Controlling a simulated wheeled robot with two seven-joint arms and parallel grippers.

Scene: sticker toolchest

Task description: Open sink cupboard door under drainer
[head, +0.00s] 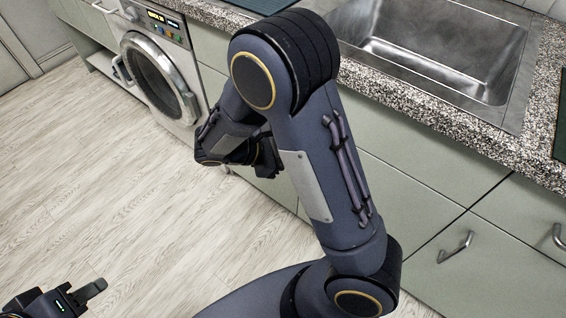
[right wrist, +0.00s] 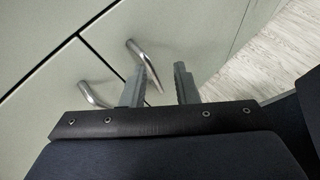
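Pale green cupboard fronts (head: 405,200) run below the sink (head: 440,45) and look shut. One front at the lower right has a metal handle (head: 456,247). My right arm crosses the middle of the head view and hides part of the fronts; its gripper is mostly hidden there. In the right wrist view my right gripper (right wrist: 167,75) is open, its two fingers apart. A metal bar handle (right wrist: 138,50) is beside and partly behind its left finger; contact cannot be told. A second handle (right wrist: 92,95) lies further left. My left gripper (head: 80,295) is at the lower left, away from the cupboards.
A washing machine (head: 155,65) stands at the upper left beside the cupboards. A speckled worktop (head: 430,105) runs above the fronts. Another handle (head: 560,235) shows at the right edge. The wood floor (head: 110,200) at the left is clear.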

